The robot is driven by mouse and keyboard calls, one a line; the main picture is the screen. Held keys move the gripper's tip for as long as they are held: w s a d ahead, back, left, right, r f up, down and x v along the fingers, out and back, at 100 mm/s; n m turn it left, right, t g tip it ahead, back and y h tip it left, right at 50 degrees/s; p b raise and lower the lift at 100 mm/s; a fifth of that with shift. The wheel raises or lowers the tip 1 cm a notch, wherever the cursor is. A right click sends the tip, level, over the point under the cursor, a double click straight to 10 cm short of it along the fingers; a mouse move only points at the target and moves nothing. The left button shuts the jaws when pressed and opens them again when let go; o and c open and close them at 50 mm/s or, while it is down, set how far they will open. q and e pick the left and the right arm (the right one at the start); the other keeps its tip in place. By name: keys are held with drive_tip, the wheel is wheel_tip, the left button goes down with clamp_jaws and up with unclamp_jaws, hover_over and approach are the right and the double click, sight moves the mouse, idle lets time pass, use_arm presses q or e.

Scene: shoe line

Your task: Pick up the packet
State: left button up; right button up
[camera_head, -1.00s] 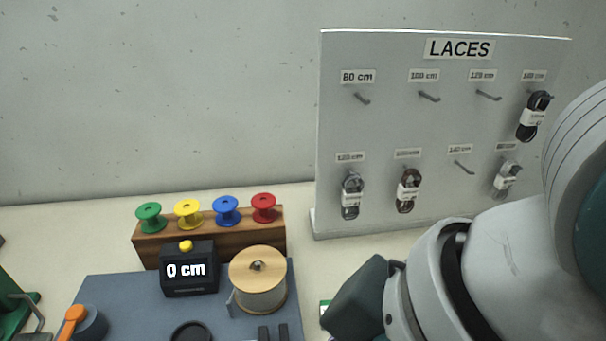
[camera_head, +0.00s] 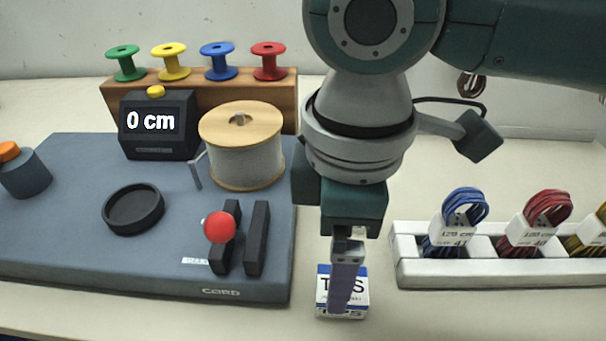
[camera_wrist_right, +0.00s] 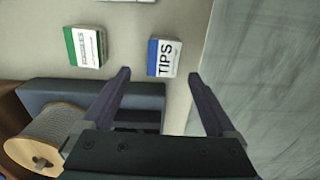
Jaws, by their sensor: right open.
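A small white packet with a blue band and the word TIPS (camera_head: 323,292) lies on the table to the right of the blue-grey board. My right gripper (camera_head: 343,305) points down in front of it in the head view and hides its middle. In the right wrist view the TIPS packet (camera_wrist_right: 164,58) shows just beyond the gap between the open fingers (camera_wrist_right: 160,76), with nothing held. A second packet with a green band (camera_wrist_right: 84,46) lies to its left there; I do not see it in the head view. My left gripper is not in view.
The board (camera_head: 70,230) carries a cord spool (camera_head: 243,160), a 0 cm counter (camera_head: 160,125) and a red-knobbed lever (camera_head: 220,227). A white tray (camera_head: 420,275) with lace bundles stands right. The table edge lies close to the TIPS packet.

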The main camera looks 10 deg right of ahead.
drive_tip(key=f, duration=0.4)
drive_tip(key=f+b, duration=0.1)
drive_tip(key=f, duration=0.1)
drive_tip(key=shift+s, duration=0.3)
drive_tip(key=shift+r, duration=0.1)
clamp_jaws()
drive_tip(key=shift+r, duration=0.1)
idle(0.3)
